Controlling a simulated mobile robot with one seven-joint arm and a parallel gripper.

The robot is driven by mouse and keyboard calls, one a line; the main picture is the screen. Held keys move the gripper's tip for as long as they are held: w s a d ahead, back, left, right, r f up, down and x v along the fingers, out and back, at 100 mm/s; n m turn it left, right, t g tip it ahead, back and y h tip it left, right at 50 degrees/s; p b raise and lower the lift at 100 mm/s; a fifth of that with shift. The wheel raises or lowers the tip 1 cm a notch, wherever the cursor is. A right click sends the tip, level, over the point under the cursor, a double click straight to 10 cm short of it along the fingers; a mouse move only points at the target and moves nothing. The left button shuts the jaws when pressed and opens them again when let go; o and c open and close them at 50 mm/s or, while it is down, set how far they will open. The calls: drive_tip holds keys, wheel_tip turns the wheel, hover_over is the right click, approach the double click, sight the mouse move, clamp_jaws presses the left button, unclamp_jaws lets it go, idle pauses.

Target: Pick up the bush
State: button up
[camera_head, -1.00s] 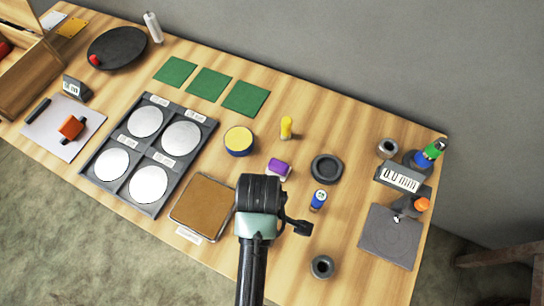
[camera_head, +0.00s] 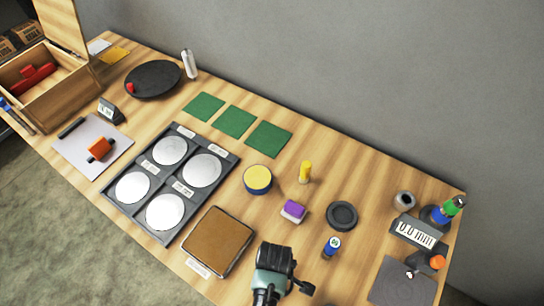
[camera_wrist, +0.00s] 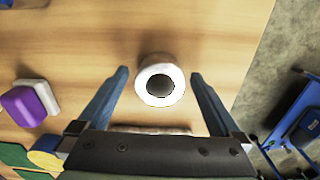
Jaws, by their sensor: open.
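In the wrist view the bush (camera_wrist: 167,92) appears as a short pale ring with a dark round hole. It stands on the wooden table with its hole facing the camera. My gripper (camera_wrist: 160,76) is open, with one blue-grey finger to each side of the bush in the picture. I see clear gaps and no contact; the height between them is hard to judge. In the head view my arm (camera_head: 273,270) reaches in at the bottom edge. Its fingers and this bush do not show clearly there.
A purple-and-white block (camera_wrist: 30,102) stands left of my gripper. The table edge lies to the right, with a blue object (camera_wrist: 305,125) beyond it on the floor. A blue jar (camera_head: 331,247), black ring (camera_head: 342,216) and brown pad (camera_head: 217,242) are near my arm.

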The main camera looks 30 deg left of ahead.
drive_tip(key=shift+f, duration=0.5)
clamp_jaws()
